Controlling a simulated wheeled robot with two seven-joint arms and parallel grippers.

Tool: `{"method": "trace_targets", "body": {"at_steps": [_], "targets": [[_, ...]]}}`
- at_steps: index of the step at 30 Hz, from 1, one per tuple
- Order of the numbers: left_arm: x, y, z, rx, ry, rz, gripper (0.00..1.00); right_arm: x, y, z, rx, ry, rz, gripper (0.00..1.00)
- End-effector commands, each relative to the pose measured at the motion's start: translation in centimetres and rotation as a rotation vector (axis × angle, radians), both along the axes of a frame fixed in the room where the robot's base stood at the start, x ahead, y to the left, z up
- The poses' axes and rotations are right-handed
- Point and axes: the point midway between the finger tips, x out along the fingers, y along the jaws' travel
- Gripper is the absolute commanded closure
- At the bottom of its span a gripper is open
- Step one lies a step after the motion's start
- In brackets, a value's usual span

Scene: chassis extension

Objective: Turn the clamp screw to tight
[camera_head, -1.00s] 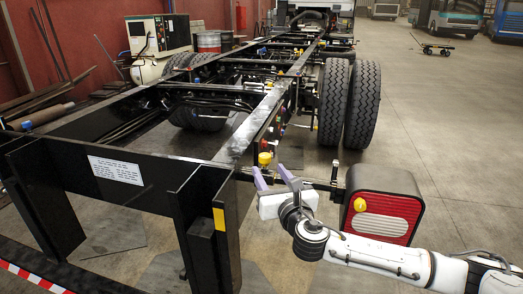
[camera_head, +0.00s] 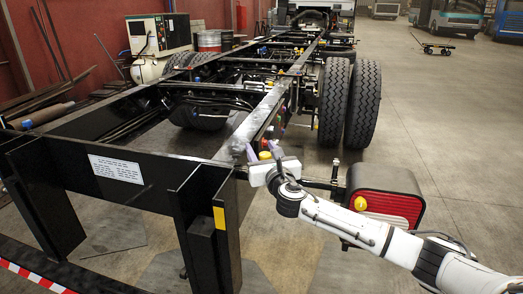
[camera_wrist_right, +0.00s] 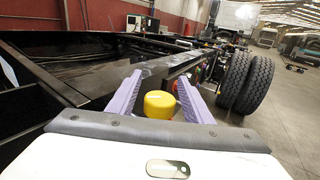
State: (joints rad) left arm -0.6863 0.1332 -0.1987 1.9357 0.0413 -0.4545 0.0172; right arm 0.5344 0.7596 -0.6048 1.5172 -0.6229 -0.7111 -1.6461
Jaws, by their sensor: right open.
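A yellow knob (camera_head: 265,155), which looks like the clamp screw's head, sits at the side of the black chassis rail near its rear corner. My right gripper (camera_head: 262,147) is open, with one purple finger to each side of the knob. In the right wrist view the knob (camera_wrist_right: 160,105) stands between the two fingers (camera_wrist_right: 159,80), with a visible gap on both sides. The screw's lower part is hidden behind the gripper body. My left gripper is not in view.
The black rear crossmember (camera_head: 150,185) lies to the left. Two tyres (camera_head: 348,103) stand further back.

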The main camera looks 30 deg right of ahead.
Motion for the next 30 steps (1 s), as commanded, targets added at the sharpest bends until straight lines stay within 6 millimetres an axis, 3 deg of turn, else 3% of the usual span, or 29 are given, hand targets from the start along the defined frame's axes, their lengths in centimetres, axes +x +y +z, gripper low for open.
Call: {"method": "trace_targets", "body": {"at_steps": [3, 11, 20, 30], "targets": [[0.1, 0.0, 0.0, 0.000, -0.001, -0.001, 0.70, 0.0, 0.0, 0.0, 0.000, 0.000, 0.000, 0.54], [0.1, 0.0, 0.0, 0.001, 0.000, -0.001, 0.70, 0.0, 0.0, 0.0, 0.001, 0.000, 0.000, 0.95], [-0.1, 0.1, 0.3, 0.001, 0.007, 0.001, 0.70, -0.1, 0.0, 0.1, 0.004, 0.001, -0.049, 0.95], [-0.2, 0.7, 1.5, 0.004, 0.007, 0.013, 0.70, -0.4, -0.7, 0.1, 0.005, 0.001, -0.265, 0.95]]}}
